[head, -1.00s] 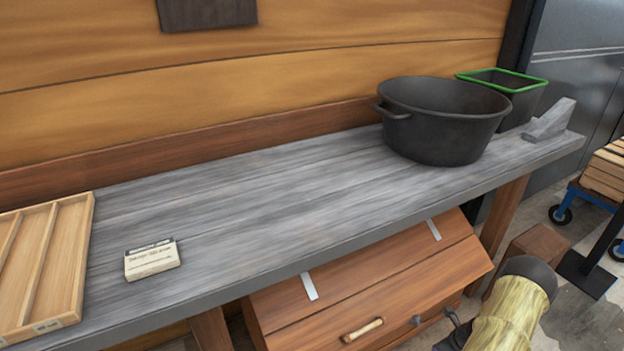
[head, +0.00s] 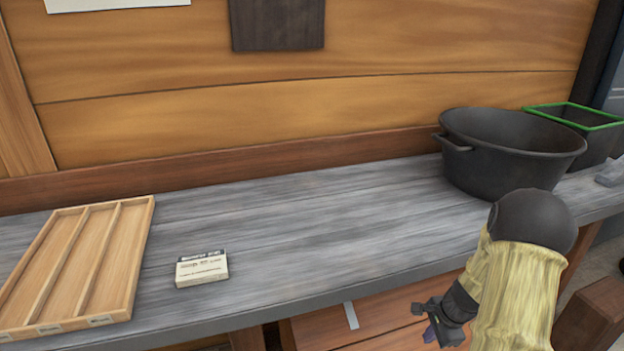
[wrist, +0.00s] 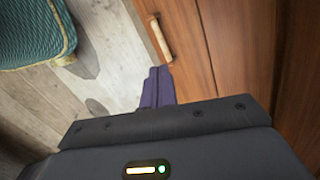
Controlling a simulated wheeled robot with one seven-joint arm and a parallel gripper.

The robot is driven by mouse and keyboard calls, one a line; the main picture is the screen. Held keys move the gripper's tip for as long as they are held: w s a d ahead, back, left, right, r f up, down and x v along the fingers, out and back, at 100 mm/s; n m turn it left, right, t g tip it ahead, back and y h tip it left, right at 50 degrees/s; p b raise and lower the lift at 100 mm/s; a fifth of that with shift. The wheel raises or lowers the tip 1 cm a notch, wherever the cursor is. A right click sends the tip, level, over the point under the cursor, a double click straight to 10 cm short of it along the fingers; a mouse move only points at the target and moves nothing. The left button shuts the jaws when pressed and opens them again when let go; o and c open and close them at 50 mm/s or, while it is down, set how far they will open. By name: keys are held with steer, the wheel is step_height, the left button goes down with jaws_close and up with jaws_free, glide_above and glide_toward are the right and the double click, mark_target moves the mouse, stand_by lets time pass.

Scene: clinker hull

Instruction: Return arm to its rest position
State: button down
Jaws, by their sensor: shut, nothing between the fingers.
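My arm shows at the lower right of the head view, in front of the bench edge, with a yellow sleeve and a dark joint. My gripper (head: 433,332) hangs below the bench top, beside the wooden chest's front. In the wrist view my gripper's purple fingers (wrist: 157,88) are together with nothing between them. They point down past the chest (wrist: 225,50) and its wooden handle (wrist: 158,38), apart from it as far as I can tell.
The grey bench (head: 330,230) bears a wooden divided tray (head: 128,275), a small labelled box (head: 202,270), a black pot (head: 510,160) and a green-rimmed bin (head: 590,125). A teal cushion (wrist: 35,30) lies at the wrist view's upper left. The bench's middle is clear.

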steer(key=s+a+r+n+h, duration=0.1)
steer(key=s+a+r+n, duration=0.5)
steer(key=a+r+n, duration=0.25)
steer(key=s+a+r+n+h, duration=0.1)
steer(key=s+a+r+n, duration=0.65)
steer(key=a+n, duration=0.2)
step_height(320, 180, up, 19)
steer(key=p, duration=1.9)
steer(key=shift+w+a+r+m, duration=0.15)
steer(key=shift+w+a+m, duration=0.15)
steer(key=shift+w, duration=0.1)
steer(key=shift+d, duration=0.1)
